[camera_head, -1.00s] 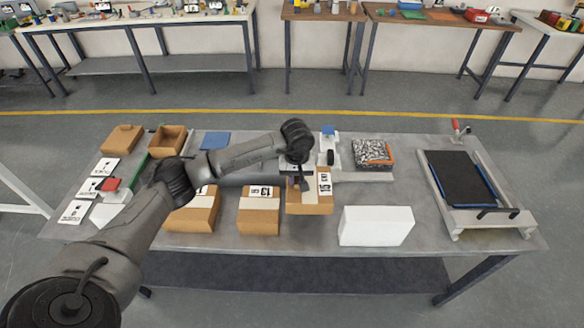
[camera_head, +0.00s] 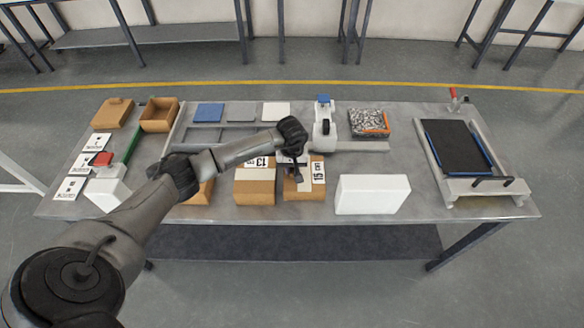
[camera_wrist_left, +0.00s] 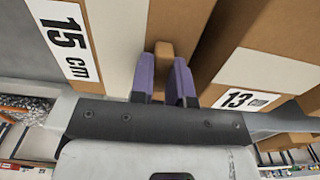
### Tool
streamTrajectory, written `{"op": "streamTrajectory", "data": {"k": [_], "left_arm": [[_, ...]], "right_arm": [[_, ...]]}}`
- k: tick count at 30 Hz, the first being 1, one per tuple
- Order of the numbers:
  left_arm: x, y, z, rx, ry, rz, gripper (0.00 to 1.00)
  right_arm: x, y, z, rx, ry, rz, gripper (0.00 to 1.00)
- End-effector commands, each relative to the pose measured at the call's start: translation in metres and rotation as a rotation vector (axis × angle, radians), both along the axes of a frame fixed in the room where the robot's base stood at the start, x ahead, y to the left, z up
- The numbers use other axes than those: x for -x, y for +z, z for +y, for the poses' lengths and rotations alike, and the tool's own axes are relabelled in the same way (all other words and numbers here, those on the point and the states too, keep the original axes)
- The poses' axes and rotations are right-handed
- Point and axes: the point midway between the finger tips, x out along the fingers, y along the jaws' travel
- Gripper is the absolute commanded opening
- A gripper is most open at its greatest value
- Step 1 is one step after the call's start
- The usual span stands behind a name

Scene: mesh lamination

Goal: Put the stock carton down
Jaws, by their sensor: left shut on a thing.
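The stock carton labelled 15 cm (camera_head: 304,186) is brown with a white band. It sits in the row at the table's front middle, beside the carton labelled 13 (camera_head: 255,187). My left gripper (camera_head: 291,170) is over its top, shut on it. In the left wrist view the purple fingers (camera_wrist_left: 165,80) close on a brown tab between them. The 15 cm carton (camera_wrist_left: 115,25) shows left of them and the 13 carton (camera_wrist_left: 250,80) right. The carton's underside is hidden, so I cannot tell if it rests fully on the table. My right gripper is not in view.
A white block (camera_head: 372,195) stands right of the cartons. A third carton (camera_head: 200,193) is partly behind my arm. Behind are a white-and-black device (camera_head: 324,125) and a tray of grey bits (camera_head: 369,123). A framed black press (camera_head: 456,148) is at the right.

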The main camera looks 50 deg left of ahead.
Motion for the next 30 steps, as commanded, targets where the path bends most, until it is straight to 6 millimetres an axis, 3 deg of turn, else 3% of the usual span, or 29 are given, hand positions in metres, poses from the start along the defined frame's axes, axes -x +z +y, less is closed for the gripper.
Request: {"op": "streamTrajectory", "data": {"k": [11,12,19,30], "left_arm": [[-0.0007,-0.0033,0.0006,-0.001,0.0,-0.002,0.0],[-0.0003,-0.002,0.0005,0.0,0.001,-0.001,0.2],[-0.0003,-0.0019,0.0004,0.0,0.0,-0.001,0.42],[-0.0008,0.0064,0.0008,0.0,0.0,-0.003,0.42]], "right_arm": [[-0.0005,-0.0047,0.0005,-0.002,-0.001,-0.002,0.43],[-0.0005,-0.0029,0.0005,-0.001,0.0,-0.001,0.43],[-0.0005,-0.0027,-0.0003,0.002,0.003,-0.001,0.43],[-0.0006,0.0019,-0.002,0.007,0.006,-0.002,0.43]]}}
